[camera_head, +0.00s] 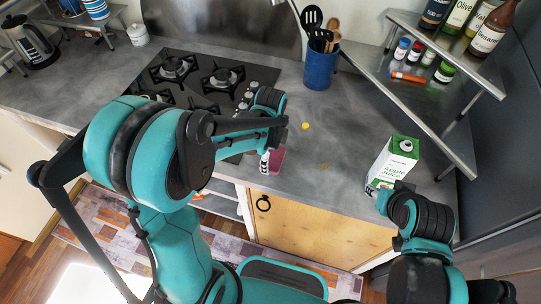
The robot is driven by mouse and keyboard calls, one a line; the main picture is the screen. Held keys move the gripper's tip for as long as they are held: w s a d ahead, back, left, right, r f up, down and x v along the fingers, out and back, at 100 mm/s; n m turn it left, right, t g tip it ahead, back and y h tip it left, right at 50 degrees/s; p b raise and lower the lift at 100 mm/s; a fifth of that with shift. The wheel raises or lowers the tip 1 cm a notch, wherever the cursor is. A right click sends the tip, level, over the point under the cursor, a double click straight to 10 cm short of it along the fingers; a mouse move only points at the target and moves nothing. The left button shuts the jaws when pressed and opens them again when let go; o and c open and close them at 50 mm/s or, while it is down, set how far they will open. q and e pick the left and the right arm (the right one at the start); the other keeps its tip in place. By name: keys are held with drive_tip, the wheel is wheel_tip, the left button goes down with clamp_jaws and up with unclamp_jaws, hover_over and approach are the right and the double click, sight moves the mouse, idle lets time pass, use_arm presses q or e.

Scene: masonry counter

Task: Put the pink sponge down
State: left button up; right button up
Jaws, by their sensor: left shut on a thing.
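The pink sponge (278,160) shows at the front edge of the grey counter, just right of the stove. My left gripper (268,158) is shut on it, and my own wrist and fingers hide part of it. I cannot tell whether the sponge touches the counter. My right gripper (377,192) is low beside the apple juice carton (393,163) at the right. Its fingers are mostly hidden, so I cannot tell whether it is open or touches the carton.
A black stove (200,78) lies left of the gripper. A blue utensil holder (321,68) stands at the back. A small yellow thing (305,126) lies on the counter (345,120), with free room around it. A metal shelf (425,95) with bottles and jars is at the right.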

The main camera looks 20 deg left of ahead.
sight(271, 156)
use_arm(q)
drive_tip(key=o, duration=1.3)
drive_tip(key=shift+r+p, duration=0.4)
drive_tip(key=shift+r, duration=0.1)
wheel_tip(271, 156, up, 10)
drive_tip(key=p, duration=0.3)
drive_tip(key=s+a+r+n+t, duration=0.2)
drive_tip(key=s+n, duration=0.3)
drive_tip(key=n, duration=0.4)
drive_tip(key=s+a+r+n+t, duration=0.2)
drive_tip(key=s+n+t, duration=0.3)
drive_tip(key=n, duration=0.4)
drive_tip(key=shift+s+r, duration=0.15)
drive_tip(key=shift+r, duration=0.55)
